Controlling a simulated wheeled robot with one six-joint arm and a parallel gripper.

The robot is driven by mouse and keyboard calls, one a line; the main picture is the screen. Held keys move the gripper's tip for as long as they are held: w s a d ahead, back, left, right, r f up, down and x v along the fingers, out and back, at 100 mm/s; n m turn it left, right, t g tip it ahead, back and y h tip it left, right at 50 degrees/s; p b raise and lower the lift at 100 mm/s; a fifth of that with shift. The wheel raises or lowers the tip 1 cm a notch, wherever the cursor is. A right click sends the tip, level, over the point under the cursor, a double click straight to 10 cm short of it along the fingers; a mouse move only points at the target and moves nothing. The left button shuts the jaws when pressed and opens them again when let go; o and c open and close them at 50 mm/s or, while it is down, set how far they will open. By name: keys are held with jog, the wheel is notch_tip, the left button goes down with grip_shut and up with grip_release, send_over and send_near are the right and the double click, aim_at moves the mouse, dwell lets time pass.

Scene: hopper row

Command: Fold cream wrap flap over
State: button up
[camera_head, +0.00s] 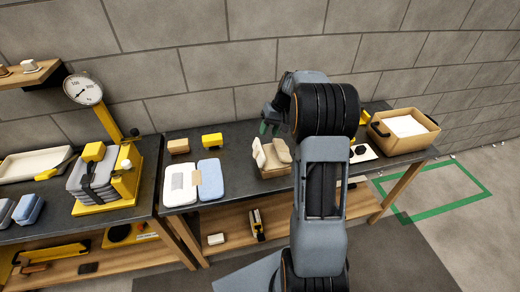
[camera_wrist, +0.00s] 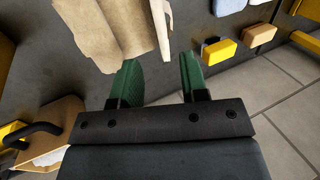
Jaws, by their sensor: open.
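The cream wrap (camera_head: 275,168) sits on the dark bench right of the white and blue pads, with a pale flap (camera_head: 259,153) standing up at its left side. In the wrist view the tan wrap (camera_wrist: 98,32) fills the upper left, and the pale flap (camera_wrist: 160,28) hangs as a narrow strip. My gripper (camera_head: 267,124) is above and behind the wrap in the head view. Its green fingers (camera_wrist: 158,68) are open, and the flap's end shows between their tips in the picture. I cannot tell whether they touch it. My arm hides part of the bench.
A white pad (camera_head: 180,185) and a blue pad (camera_head: 210,180) lie left of the wrap. Yellow (camera_head: 212,140) and tan (camera_head: 178,146) blocks stand near the wall. An open cardboard box (camera_head: 405,142) is at the bench's right end. A scale (camera_head: 83,90) stands left.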

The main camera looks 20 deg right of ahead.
aim_at(261, 148)
jog(key=p+x, duration=0.1)
jog(key=x, duration=0.9)
jog(key=shift+f, duration=0.1)
jog(key=shift+c, duration=0.2)
